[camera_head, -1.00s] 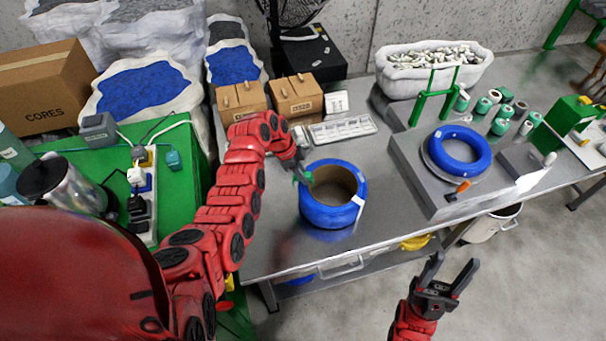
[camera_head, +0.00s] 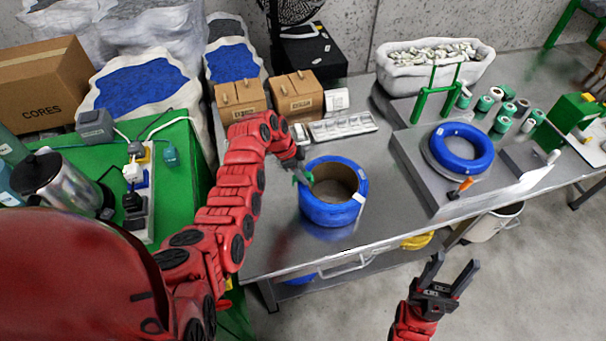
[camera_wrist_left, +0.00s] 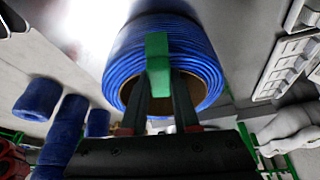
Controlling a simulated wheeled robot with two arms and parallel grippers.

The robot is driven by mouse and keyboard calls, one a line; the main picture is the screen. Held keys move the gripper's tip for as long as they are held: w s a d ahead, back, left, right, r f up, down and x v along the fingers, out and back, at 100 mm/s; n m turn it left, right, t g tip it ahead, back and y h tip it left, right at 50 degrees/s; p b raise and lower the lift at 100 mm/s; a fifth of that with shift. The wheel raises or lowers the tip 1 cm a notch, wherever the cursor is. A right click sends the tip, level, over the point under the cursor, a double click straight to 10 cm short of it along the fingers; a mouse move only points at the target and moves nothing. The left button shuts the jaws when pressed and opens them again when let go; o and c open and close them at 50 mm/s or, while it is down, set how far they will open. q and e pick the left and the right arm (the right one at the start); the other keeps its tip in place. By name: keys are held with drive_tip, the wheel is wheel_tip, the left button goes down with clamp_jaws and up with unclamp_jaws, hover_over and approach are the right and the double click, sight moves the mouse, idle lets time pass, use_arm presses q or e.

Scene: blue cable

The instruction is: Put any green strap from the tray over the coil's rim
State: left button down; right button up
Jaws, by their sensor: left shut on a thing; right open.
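The blue coil (camera_head: 330,212) with a brown core stands on the metal table. My left gripper (camera_head: 301,170) is at the upper left of its rim, shut on a green strap (camera_head: 303,179). In the left wrist view, the strap (camera_wrist_left: 158,65) sits between the fingertips (camera_wrist_left: 161,78) and lies across the view of the coil's windings (camera_wrist_left: 200,60). I cannot tell whether it touches the rim or hangs just above it. The white compartment tray (camera_head: 342,127) lies behind the coil. My right gripper (camera_head: 440,290) is open and empty, in front of the table edge.
Two small cardboard boxes (camera_head: 296,97) stand behind the coil at the left. A second blue coil (camera_head: 461,148) lies on a grey machine (camera_head: 420,172) at the right, near several green-and-white rolls (camera_head: 502,122). The table's front left area (camera_head: 265,235) is clear.

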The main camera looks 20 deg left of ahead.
use_arm(q)
drive_tip(key=shift+f, duration=0.2)
drive_tip(key=shift+f+b, duration=0.3)
drive_tip(key=shift+b, duration=0.35)
drive_tip(key=shift+r, duration=0.1)
drive_tip(key=shift+r, duration=0.2)
drive_tip(key=shift+r, duration=0.35)
drive_tip(key=shift+r, duration=0.3)
drive_tip(key=shift+r, duration=0.45)
drive_tip(key=shift+f+b, duration=0.2)
drive_tip(key=shift+b, duration=0.25)
